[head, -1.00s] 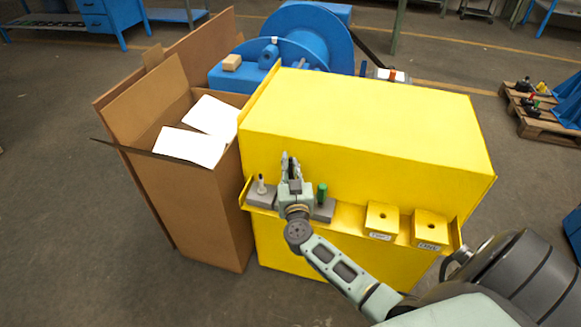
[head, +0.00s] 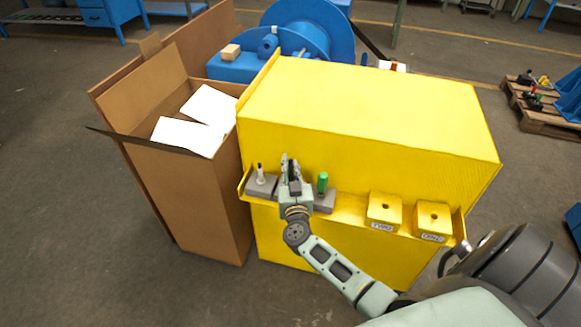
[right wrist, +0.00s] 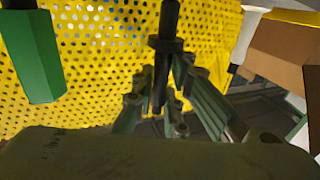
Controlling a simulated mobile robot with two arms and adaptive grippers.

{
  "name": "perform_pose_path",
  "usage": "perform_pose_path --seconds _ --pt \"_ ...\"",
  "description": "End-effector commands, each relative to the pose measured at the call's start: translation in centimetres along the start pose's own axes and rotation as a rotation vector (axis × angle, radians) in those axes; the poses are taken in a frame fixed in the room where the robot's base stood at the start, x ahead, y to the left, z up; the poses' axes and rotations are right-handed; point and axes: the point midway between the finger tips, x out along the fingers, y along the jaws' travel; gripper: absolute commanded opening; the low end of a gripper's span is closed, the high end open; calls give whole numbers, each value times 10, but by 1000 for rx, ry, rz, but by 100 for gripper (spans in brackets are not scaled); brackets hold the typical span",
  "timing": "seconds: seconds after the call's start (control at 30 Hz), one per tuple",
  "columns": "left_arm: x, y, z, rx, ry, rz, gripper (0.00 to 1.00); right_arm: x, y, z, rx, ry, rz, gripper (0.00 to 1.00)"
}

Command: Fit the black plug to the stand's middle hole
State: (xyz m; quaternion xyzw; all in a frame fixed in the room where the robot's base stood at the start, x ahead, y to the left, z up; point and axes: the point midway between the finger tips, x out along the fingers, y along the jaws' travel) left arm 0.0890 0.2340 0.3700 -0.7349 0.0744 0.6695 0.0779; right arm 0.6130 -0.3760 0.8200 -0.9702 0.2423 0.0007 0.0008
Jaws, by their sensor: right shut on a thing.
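The grey stand (head: 324,202) sits on the ledge of the yellow cabinet. A green plug (head: 322,183) stands upright at its right end and also shows in the right wrist view (right wrist: 36,58). A pale plug (head: 260,174) stands at its left end. My right gripper (head: 290,165) is over the middle of the stand and hides it, with the middle hole. In the right wrist view its fingers are shut on the black plug (right wrist: 167,45), a dark rod with a collar. My left gripper is out of view.
Two yellow blocks with holes, labelled TWO (head: 384,212) and ONE (head: 432,221), sit on the ledge to the right. An open cardboard box (head: 205,215) stands left of the yellow cabinet (head: 370,100). A blue reel machine (head: 320,35) is behind.

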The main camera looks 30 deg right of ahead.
Motion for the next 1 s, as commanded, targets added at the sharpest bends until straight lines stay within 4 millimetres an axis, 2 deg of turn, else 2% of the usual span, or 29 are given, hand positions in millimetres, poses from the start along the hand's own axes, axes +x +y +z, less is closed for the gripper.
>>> perform_pose_path --seconds 0.67,1.0 --pt "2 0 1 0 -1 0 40 0 0 3 0 1 0 0" --pt "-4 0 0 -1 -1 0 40 0 0 2 0 1 1 0"
